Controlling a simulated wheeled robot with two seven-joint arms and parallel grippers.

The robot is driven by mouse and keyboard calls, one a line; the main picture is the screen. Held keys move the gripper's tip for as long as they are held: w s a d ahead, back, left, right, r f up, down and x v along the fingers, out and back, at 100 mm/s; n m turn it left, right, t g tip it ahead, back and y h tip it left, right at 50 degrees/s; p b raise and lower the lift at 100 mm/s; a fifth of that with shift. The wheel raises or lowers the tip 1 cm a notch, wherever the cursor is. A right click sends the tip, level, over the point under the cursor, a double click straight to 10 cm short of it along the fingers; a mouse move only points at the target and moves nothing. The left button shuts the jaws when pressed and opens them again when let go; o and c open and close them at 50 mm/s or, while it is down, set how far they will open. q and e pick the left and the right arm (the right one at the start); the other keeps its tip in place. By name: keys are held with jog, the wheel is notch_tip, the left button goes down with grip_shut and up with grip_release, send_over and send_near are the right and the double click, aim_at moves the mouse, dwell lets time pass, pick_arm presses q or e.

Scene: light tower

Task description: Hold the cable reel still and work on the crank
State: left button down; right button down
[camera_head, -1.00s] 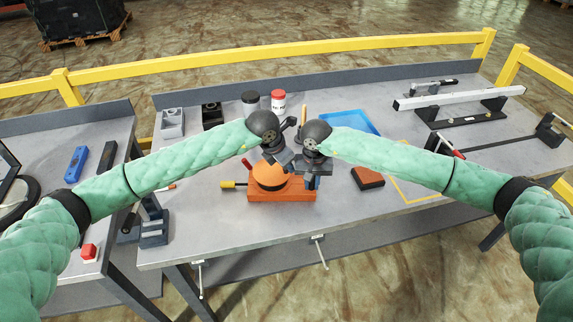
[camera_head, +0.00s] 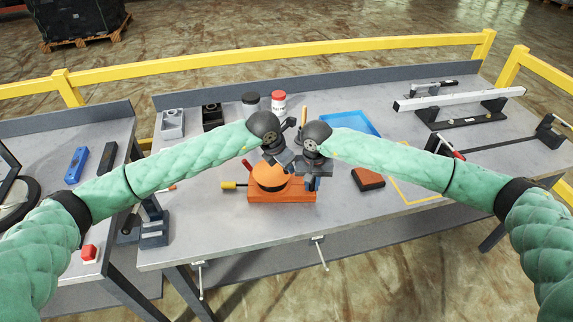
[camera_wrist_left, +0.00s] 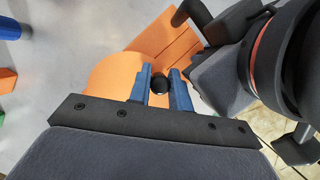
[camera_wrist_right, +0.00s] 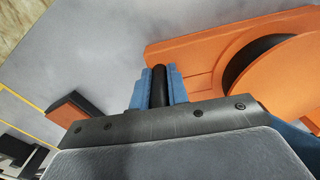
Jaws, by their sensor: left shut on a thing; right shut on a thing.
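The cable reel (camera_head: 268,178) is a round orange drum on an orange base (camera_head: 270,197), upright near the table's front edge. It also shows in the left wrist view (camera_wrist_left: 112,75) and the right wrist view (camera_wrist_right: 285,75). My left gripper (camera_wrist_left: 160,86) is shut on a round black knob (camera_wrist_left: 160,84) over the drum. My right gripper (camera_wrist_right: 160,85) is shut on a black rod-like handle (camera_wrist_right: 160,82) beside the orange base. I cannot tell which of the two belongs to the crank. In the head view, both grippers hide these held parts.
A yellow-handled tool (camera_head: 230,185) lies left of the reel. A blue tray (camera_head: 350,122) and two jars (camera_head: 279,102) stand behind. The two forearms are close together over the reel.

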aim_at(282, 175)
pick_arm(q)
jog(key=shift+w+a+n+t+y, duration=0.35)
jog(key=shift+w+n, duration=0.2)
jog(key=shift+n, duration=0.45)
dwell(0.7)
jog(key=c, duration=1.3)
grip_release()
jog(key=shift+s+d, duration=0.15)
jog(key=shift+d, duration=0.25)
jog(key=shift+r, duration=0.1)
jog(key=v, duration=0.6)
jog(key=shift+a, duration=0.1)
jog(key=shift+v, duration=0.95)
jog(key=shift+a, duration=0.15)
